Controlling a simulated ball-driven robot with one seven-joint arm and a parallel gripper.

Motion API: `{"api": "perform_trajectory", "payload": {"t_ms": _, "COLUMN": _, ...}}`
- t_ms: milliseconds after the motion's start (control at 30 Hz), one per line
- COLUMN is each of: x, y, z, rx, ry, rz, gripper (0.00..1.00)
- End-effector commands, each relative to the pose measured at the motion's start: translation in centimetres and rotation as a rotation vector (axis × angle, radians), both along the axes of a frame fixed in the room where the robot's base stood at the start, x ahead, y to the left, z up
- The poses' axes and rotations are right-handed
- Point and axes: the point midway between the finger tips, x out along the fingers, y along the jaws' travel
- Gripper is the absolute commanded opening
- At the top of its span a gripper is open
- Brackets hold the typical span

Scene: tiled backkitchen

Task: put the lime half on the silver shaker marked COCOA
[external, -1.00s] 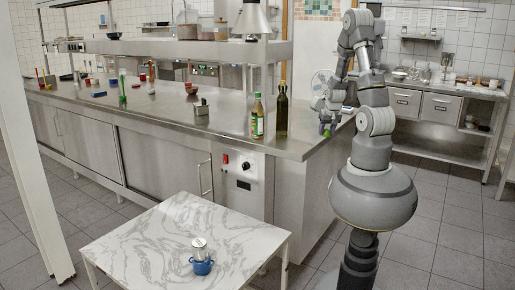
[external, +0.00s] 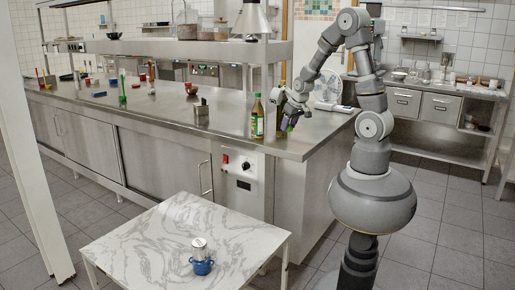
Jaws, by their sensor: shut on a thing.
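A small silver shaker (external: 199,244) is on the low marble table, at a small blue pot (external: 202,267). I cannot tell whether it stands in the pot or just behind it, and no COCOA marking is legible. My gripper (external: 288,124) is over the right end of the steel counter, near the bottles, well above and to the right of the shaker. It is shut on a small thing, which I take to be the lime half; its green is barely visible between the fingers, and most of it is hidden.
The steel counter (external: 160,108) carries several small items. The marble table (external: 150,240) is otherwise bare.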

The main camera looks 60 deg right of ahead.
Motion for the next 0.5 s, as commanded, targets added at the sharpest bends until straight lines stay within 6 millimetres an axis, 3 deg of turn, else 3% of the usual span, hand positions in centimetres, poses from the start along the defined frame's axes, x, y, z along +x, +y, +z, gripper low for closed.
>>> {"api": "perform_trajectory", "payload": {"t_ms": 33, "x": 1.2, "y": 3.2, "z": -0.2, "rx": 0.0, "ry": -0.001, "rz": 0.087, "gripper": 0.18}}
{"api": "perform_trajectory", "payload": {"t_ms": 100, "x": 2.4, "y": 7.7, "z": -0.3, "rx": 0.0, "ry": -0.001, "rz": 0.208, "gripper": 0.18}}
{"api": "perform_trajectory", "payload": {"t_ms": 233, "x": 3.3, "y": 16.2, "z": -0.3, "rx": 0.0, "ry": 0.0, "rz": 0.427, "gripper": 0.18}}
{"api": "perform_trajectory", "payload": {"t_ms": 400, "x": 2.0, "y": 27.1, "z": -0.2, "rx": 0.001, "ry": 0.0, "rz": 0.7, "gripper": 0.18}}
{"api": "perform_trajectory", "payload": {"t_ms": 500, "x": 0.4, "y": 32.2, "z": -0.1, "rx": 0.001, "ry": -0.001, "rz": 0.83, "gripper": 0.18}}
